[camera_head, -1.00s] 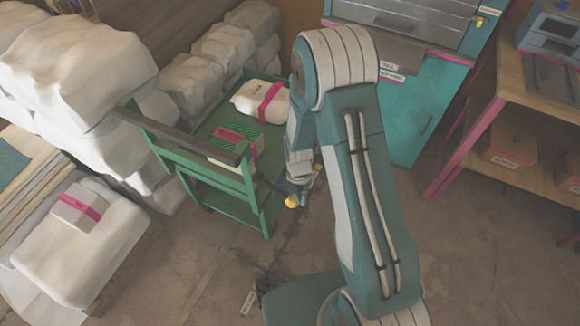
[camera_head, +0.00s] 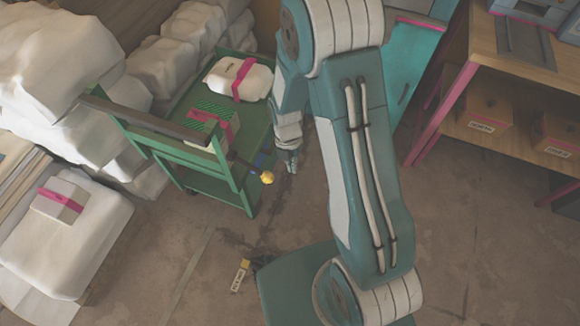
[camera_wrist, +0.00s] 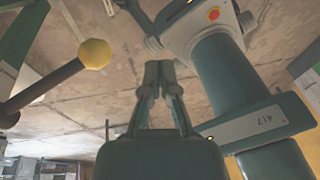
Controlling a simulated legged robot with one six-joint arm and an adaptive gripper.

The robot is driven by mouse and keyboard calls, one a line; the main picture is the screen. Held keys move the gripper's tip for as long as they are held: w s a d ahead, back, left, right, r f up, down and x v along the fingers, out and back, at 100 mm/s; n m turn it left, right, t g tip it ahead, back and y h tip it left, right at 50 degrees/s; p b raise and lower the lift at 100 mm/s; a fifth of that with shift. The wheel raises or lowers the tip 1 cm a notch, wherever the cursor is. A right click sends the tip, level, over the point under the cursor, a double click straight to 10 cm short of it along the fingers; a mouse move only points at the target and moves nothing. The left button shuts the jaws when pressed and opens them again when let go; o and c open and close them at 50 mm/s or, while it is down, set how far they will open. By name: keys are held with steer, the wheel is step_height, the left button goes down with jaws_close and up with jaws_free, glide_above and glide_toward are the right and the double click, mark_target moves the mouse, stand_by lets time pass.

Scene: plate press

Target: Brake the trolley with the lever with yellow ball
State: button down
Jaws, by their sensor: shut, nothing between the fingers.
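The green trolley (camera_head: 232,190) stands left of my arm. A dark lever ending in a yellow ball (camera_head: 267,178) sticks out from its near right side. The yellow ball also shows in the wrist view (camera_wrist: 95,54), at the upper left, on its dark rod (camera_wrist: 42,88). My gripper (camera_head: 293,168) is just right of the ball in the head view, with a small gap. In the wrist view my gripper (camera_wrist: 149,92) has its fingers together with nothing between them, and the ball is off to their left, apart.
The trolley carries a white bundle (camera_head: 240,78) with a pink strap and a green-striped box (camera_head: 212,126). White sacks (camera_head: 62,60) are piled at the left. A wooden bench (camera_head: 515,60) stands at the right. The floor in front of the trolley is mostly clear.

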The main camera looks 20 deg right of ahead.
steer(key=s+d+r, duration=0.2)
steer(key=d+r, duration=0.3)
step_height(320, 180, up, 16)
steer(key=s+a+m+t, duration=0.15)
steer(key=m+t, duration=0.25)
steer(key=m, duration=0.9)
steer(key=s+a+r+m+t, duration=0.1)
steer(key=s+r+m+t, duration=0.3)
steer(key=s+r+m, duration=0.5)
step_height(320, 180, up, 3)
steer(key=m, duration=0.6)
steer(key=shift+s+r+m+t, duration=0.15)
steer(key=shift+s+m+t, duration=0.15)
